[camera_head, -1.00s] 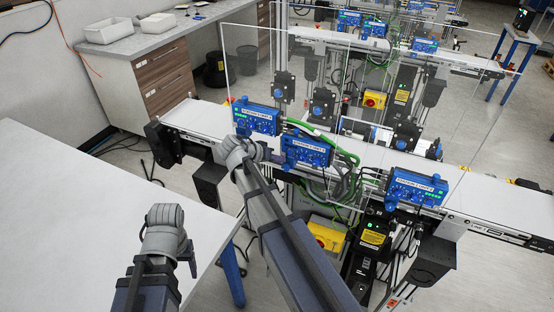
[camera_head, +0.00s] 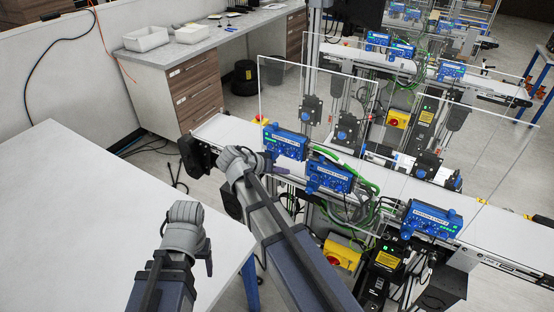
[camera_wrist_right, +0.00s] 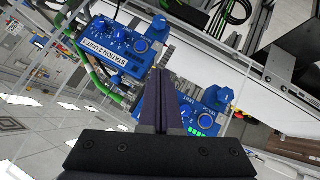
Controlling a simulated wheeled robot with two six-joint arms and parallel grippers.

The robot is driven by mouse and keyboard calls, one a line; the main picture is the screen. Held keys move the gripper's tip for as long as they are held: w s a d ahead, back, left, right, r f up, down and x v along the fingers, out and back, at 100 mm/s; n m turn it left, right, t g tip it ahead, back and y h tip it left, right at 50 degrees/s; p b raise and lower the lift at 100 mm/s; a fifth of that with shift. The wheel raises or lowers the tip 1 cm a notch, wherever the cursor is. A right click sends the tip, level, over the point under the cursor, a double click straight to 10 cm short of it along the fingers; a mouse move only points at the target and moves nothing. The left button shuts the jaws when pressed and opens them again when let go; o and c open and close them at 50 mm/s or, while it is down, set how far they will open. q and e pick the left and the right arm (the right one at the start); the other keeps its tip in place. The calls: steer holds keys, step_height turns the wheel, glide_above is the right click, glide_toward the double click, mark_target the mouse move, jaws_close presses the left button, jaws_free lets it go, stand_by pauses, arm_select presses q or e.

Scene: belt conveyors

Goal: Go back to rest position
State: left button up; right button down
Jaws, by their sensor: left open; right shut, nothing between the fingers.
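My left gripper (camera_head: 208,262) is in the head view at the lower left, beside the grey wrist and over the white table. It is open, with nothing seen in it; its fingers are mostly hidden. My right gripper (camera_head: 276,168) is in the head view at the near edge of the belt conveyor (camera_head: 228,130), mostly hidden by its own wrist. In the right wrist view, my right gripper (camera_wrist_right: 172,75) has its dark fingers together with nothing between them. Behind them are the blue station unit (camera_wrist_right: 122,48) and another blue unit (camera_wrist_right: 205,112).
The white table (camera_head: 75,215) is bare at the left. Blue control units (camera_head: 433,220), a clear upright panel (camera_head: 300,75) and green cables (camera_head: 362,180) line the conveyor. A yellow switch box (camera_head: 341,255) sits below it. A drawer cabinet (camera_head: 190,90) stands behind.

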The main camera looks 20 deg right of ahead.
steer(key=s+a+f+n+g+y+b, duration=0.3)
steer(key=s+a+f+n+y+b, duration=0.5)
steer(key=s+a+f, duration=1)
steer(key=s+a+n+b, duration=0.1)
steer(key=s+n+b, duration=0.1)
steer(key=n, duration=0.1)
steer(key=shift+s+a+n+y, duration=0.15)
steer(key=shift+a+n+y, duration=0.05)
steer(key=shift+n+y, duration=0.1)
steer(key=shift+d, duration=0.1)
stand_by(1.2)
